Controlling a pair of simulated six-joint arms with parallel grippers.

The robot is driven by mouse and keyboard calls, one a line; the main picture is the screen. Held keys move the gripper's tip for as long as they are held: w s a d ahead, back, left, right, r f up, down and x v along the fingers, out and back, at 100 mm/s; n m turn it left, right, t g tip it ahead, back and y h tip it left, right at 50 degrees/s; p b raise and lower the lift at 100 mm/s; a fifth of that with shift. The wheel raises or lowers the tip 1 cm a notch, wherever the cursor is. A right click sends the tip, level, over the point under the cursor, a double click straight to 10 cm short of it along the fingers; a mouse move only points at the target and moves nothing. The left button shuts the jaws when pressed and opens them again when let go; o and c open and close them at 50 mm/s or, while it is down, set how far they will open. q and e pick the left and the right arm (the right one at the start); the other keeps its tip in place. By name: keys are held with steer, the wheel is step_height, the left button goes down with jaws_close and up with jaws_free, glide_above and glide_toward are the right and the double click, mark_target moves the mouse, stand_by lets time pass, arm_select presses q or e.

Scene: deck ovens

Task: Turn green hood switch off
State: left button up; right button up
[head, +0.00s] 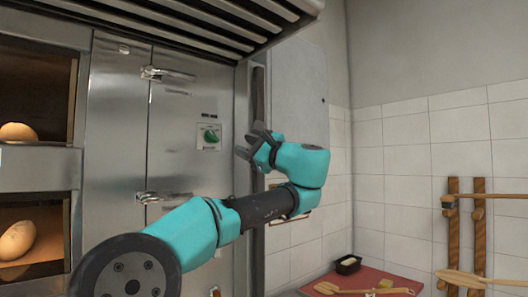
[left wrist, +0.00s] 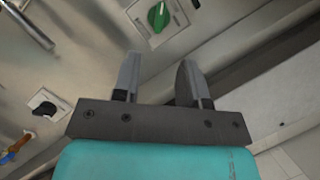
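The green hood switch (head: 210,136) is a green knob on a pale square plate, set in the steel oven front in the head view. In the left wrist view the green knob (left wrist: 158,17) is at the top, beyond the fingertips, and looks turned at a slant. My left gripper (head: 249,145) is just right of the switch in the head view, apart from it. Its two fingers (left wrist: 158,75) stand apart with nothing between them. My right gripper is not in view.
A black knob (left wrist: 44,106) sits lower on the panel. Steel door latches (head: 165,75) stick out left of the switch. The slatted hood (head: 215,25) hangs above. A red board (head: 365,282) with wooden utensils lies at lower right.

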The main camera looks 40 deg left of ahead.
arm_select(q)
steer(key=v, duration=0.5)
steer(key=shift+d+f, duration=0.1)
steer(key=shift+d, duration=0.15)
